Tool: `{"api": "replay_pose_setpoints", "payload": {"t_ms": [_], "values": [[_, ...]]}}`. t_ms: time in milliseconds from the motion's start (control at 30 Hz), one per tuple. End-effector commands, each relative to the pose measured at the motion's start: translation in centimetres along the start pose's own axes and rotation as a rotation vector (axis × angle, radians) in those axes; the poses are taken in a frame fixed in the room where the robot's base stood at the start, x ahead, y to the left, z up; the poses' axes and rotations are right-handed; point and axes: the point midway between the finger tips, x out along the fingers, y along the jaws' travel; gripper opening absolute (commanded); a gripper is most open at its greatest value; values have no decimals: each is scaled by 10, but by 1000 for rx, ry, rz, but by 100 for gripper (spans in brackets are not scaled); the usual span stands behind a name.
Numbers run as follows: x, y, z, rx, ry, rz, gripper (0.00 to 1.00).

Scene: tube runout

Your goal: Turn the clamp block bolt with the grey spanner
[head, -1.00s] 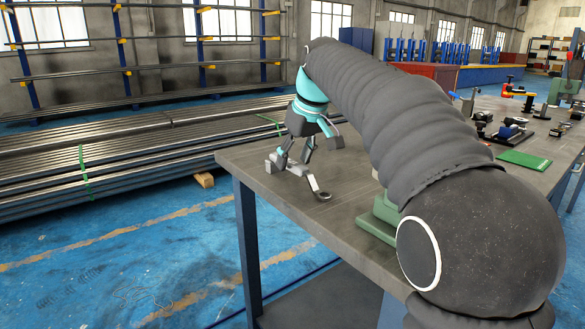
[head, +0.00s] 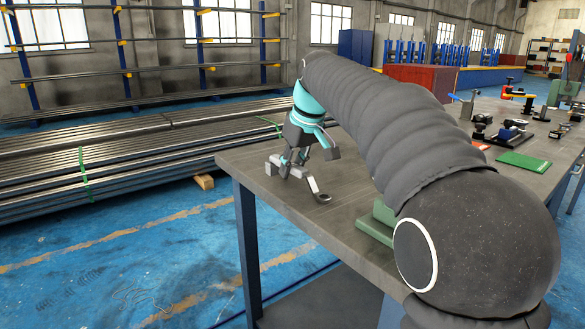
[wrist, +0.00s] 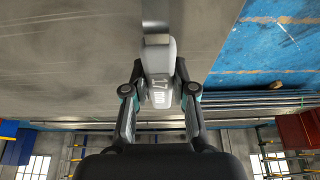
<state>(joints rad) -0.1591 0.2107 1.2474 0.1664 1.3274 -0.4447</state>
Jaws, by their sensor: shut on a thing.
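The grey spanner (head: 312,184) is at the near left end of the workbench, with its ring end pointing toward the front of the bench. It also shows in the wrist view (wrist: 160,68), with "17" marked on its handle. My gripper (head: 294,166) is shut on the spanner's handle, with one finger on each side. I cannot tell whether the spanner touches the bench top. A green block (head: 377,226) on the bench is partly hidden behind my arm; I cannot tell whether it is the clamp block. No bolt can be made out.
The workbench (head: 262,205) is clear around the spanner. Farther right are a green mat (head: 524,161) and several tools and fixtures (head: 508,132). Long metal bars (head: 130,155) are stacked on the floor behind the bench's left end.

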Motion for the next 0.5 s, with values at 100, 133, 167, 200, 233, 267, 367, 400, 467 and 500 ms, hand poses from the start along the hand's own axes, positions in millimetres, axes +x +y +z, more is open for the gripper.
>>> {"api": "replay_pose_setpoints", "payload": {"t_ms": [100, 133, 167, 200, 233, 267, 367, 400, 467, 500], "values": [[-4, 0, -2, 0, 2, 1, 0], [-5, 0, -3, 0, 3, 1, 0], [-7, 0, -4, 0, 3, 1, 0], [-10, 0, -5, 0, 2, 1, 0], [-13, 0, -6, 0, 2, 1, 0], [-17, 0, -8, 0, 3, 2, 0], [-32, 0, -14, -1, 5, 2, 0], [-40, 0, -18, -1, 5, 3, 0], [-52, 12, -8, 5, 4, 4, 0], [-60, 18, -4, 5, 4, 4, 0]]}}
